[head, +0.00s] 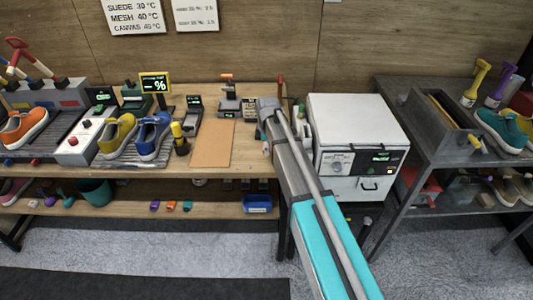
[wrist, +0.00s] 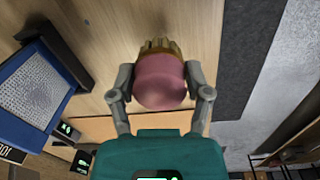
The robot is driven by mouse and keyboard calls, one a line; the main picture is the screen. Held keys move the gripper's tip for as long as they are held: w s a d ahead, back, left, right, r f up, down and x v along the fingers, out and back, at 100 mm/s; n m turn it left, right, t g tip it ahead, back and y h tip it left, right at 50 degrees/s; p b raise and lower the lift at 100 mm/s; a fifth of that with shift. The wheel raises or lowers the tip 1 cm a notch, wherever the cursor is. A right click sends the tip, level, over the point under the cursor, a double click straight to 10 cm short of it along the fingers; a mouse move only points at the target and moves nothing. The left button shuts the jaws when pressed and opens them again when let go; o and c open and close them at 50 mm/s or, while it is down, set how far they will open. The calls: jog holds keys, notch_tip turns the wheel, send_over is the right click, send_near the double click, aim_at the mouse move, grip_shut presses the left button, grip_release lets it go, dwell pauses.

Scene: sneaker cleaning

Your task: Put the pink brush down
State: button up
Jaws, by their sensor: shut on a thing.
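The pink brush (wrist: 160,80) sits between the two grey fingers of my gripper (wrist: 160,94) in the wrist view. Its rounded pink handle faces the camera, and tan bristles show at the far end. My gripper is shut on it. The wooden bench top (wrist: 110,25) is behind the brush; I cannot tell whether the bristles touch it. In the head view my arm reaches over the bench (head: 100,168) beside a tan mat (head: 212,143), and it mostly hides the gripper and brush.
In the wrist view, a blue-framed mesh device (wrist: 38,88) is at left and the bench edge at right. In the head view, a white machine (head: 358,120) stands right of my arm. A blue sneaker (head: 152,137) and a yellow-capped bottle (head: 180,140) stand left of the mat.

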jog(key=shift+w+a+f+b, duration=0.1)
jog(key=shift+w+f+b, duration=0.3)
jog(key=shift+f+b, duration=0.25)
jog(key=shift+s+f+b, duration=0.1)
jog(key=shift+f+b, duration=0.85)
jog(key=shift+f, duration=0.2)
jog(key=o, duration=1)
jog(key=shift+f, duration=0.2)
jog(key=r+p, duration=1.3)
jog(key=r, duration=0.1)
jog(key=shift+s, duration=0.2)
